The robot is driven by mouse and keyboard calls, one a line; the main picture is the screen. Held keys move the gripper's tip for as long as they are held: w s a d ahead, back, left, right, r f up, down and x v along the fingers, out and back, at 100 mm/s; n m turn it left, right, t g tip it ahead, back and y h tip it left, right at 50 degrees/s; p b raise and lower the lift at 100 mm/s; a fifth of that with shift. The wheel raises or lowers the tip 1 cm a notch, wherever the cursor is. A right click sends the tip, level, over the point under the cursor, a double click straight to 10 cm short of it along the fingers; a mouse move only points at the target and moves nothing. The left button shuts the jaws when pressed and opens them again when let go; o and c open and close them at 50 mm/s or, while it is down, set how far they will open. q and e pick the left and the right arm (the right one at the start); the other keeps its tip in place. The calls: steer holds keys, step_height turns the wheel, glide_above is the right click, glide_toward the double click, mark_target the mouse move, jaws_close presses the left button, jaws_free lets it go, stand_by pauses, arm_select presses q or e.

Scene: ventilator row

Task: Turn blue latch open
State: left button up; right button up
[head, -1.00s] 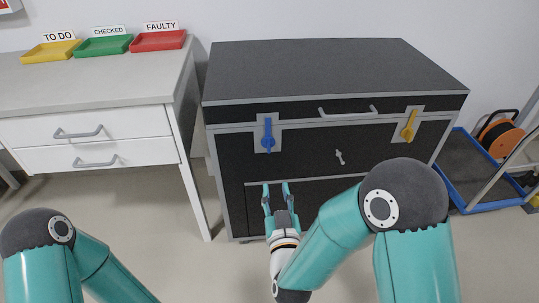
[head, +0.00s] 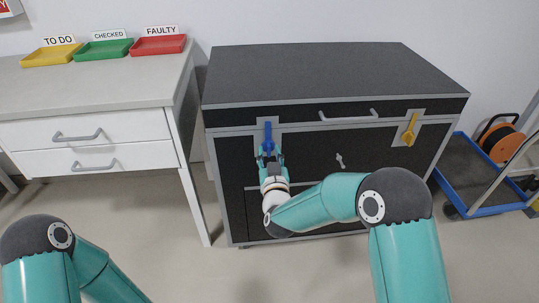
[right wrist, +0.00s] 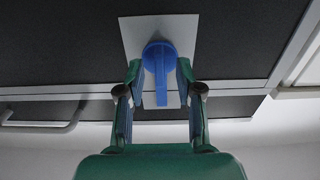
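The blue latch (head: 268,133) is on a light plate at the left of the black case's front (head: 315,147). Its lever stands upright in the head view. My right gripper (head: 268,156) is at the latch's lower part and hides some of it. In the right wrist view the blue latch (right wrist: 160,72) lies between the two fingers of my right gripper (right wrist: 158,76). The fingers stand apart, one on each side of the lever, with gaps showing. My left gripper is out of view; only my left arm shows at the lower left.
A yellow latch (head: 410,130) is at the right of the case front, and a grey handle (head: 348,116) is between the latches. A white drawer table (head: 95,95) stands close on the left. A blue-rimmed cart (head: 480,175) stands at the right.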

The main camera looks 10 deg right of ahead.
jaws_close()
stand_by(0.3)
steer(key=shift+a, duration=0.2)
